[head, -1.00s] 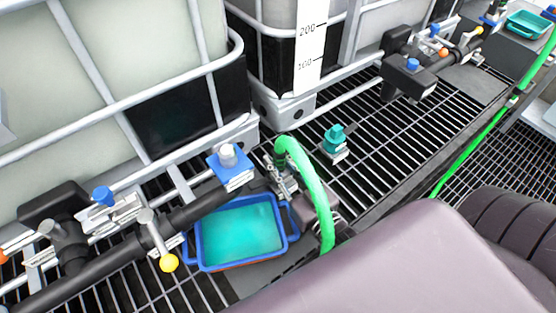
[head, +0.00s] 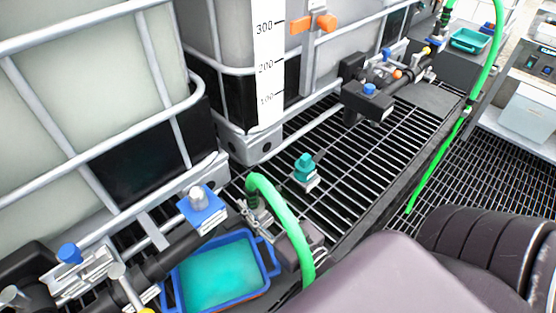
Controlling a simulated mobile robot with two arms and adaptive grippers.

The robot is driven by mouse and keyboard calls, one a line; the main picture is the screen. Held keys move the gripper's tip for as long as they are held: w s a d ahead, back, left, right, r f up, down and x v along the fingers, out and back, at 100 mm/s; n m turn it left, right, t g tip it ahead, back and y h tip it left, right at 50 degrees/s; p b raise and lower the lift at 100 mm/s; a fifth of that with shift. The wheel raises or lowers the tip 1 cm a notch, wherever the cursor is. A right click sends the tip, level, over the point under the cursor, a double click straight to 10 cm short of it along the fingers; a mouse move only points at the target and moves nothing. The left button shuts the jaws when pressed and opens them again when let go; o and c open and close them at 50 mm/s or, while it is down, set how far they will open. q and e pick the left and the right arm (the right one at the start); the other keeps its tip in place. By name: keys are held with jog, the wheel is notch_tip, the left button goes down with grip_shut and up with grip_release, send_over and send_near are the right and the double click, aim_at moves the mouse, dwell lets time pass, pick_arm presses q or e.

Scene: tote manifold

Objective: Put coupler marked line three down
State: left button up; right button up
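The green hose (head: 291,226) arches up and over at the middle. Its near end runs down into a dark ribbed coupler with metal levers (head: 254,206); no line marking on it is legible. My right gripper (head: 262,222) is at this coupler and appears shut on it, its fingers partly hidden by the hose and metal parts. The coupler is just right of a blue-and-white valve block (head: 203,208) and above the back corner of a blue tray (head: 273,262) of teal liquid. A teal fitting with a small label (head: 305,167) sits on the grating to the right. My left gripper is not in view.
Caged tanks (head: 85,90) stand at the left and back. Black pipework with a blue knob (head: 69,253) lies at the lower left. Another valve assembly (head: 370,92) is farther back. A green hose length (head: 440,158) crosses the right.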

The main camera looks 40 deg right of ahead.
jog(key=s+b, duration=0.1)
jog(key=s, duration=0.8)
jog(key=shift+s+d, duration=0.3)
jog(key=shift+d, duration=0.05)
jog(key=shift+r, duration=0.15)
